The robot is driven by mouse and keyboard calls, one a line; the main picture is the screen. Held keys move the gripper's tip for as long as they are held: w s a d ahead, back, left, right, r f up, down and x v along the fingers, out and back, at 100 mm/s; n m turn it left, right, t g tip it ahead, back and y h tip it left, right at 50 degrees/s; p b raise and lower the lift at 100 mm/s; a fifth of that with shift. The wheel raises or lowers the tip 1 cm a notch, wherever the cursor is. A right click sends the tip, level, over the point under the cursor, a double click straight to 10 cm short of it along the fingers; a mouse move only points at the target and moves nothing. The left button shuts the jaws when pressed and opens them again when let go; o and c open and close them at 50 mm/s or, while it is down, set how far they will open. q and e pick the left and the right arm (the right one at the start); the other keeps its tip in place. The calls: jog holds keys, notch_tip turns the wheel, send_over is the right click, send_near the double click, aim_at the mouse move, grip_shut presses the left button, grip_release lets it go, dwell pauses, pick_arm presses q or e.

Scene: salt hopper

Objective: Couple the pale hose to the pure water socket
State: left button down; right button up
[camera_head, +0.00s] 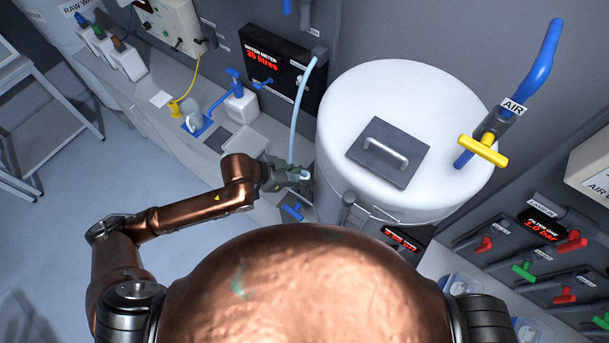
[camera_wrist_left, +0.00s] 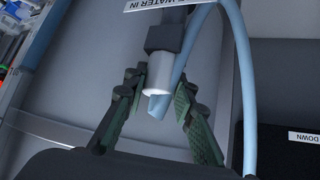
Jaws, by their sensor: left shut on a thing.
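The pale hose (camera_head: 300,105) hangs from a grey fitting beside the water meter down to my left gripper (camera_head: 299,177), left of the white tank. In the left wrist view, the hose (camera_wrist_left: 238,70) arcs across the top and down the right. My left gripper (camera_wrist_left: 156,106) is shut on the hose's end, with a green-padded finger on each side. A white cuff (camera_wrist_left: 159,78) sits between the fingers, in line with a dark socket (camera_wrist_left: 165,37) under a label (camera_wrist_left: 150,3) reading "WATER IN", partly cut off. I cannot tell how far it is seated. My right gripper is out of view.
The white tank (camera_head: 365,95) with a handled lid stands right of my left gripper. A blue-handled valve (camera_head: 293,211) is just below the gripper. A blue pump bottle (camera_head: 240,105) and trays occupy the counter at left.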

aim_at(301, 177)
pick_arm(q)
jog(key=c, duration=1.5)
grip_release()
jog(key=shift+o, duration=0.2)
jog(key=o, duration=0.4)
jog(key=shift+p+v, duration=0.85)
jog(key=shift+v, duration=2.1)
